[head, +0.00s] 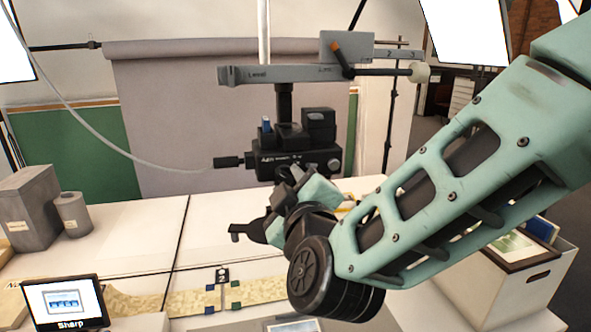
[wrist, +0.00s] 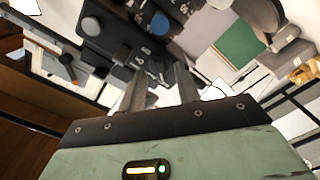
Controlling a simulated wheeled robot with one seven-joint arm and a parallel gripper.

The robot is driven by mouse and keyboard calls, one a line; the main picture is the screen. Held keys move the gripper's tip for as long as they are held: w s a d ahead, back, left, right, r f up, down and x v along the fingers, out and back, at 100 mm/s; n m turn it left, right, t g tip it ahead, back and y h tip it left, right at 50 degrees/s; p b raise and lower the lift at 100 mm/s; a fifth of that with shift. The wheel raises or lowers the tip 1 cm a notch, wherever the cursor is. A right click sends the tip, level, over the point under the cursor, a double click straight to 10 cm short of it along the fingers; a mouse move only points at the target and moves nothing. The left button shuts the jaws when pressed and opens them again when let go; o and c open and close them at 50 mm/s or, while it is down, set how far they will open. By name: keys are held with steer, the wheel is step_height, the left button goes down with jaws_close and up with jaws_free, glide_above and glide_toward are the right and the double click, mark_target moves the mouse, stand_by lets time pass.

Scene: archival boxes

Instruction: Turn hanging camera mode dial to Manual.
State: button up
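The black camera (head: 293,152) hangs from a grey rail marked "Level" (head: 285,74) in the head view. Dark blocks and a blue knob stand on its top. In the wrist view the camera body (wrist: 112,45) fills the upper left, with a grey round knob (wrist: 91,26), a blue round knob (wrist: 160,24) and small white marks. I cannot tell for sure which part is the mode dial or its setting. My gripper (wrist: 160,76) is open, its two fingers apart just short of the camera's marked face. In the head view my arm partly hides the gripper below the camera.
A cable (head: 110,138) runs to the camera's left side. A small screen reading "Sharp" (head: 66,302) stands at the front left of the white table (head: 130,232). Grey boxes (head: 30,208) stand at left, and a box with pictures (head: 525,280) at right.

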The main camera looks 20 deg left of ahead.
steer(key=shift+x, duration=1.05)
steer(key=c, duration=0.6)
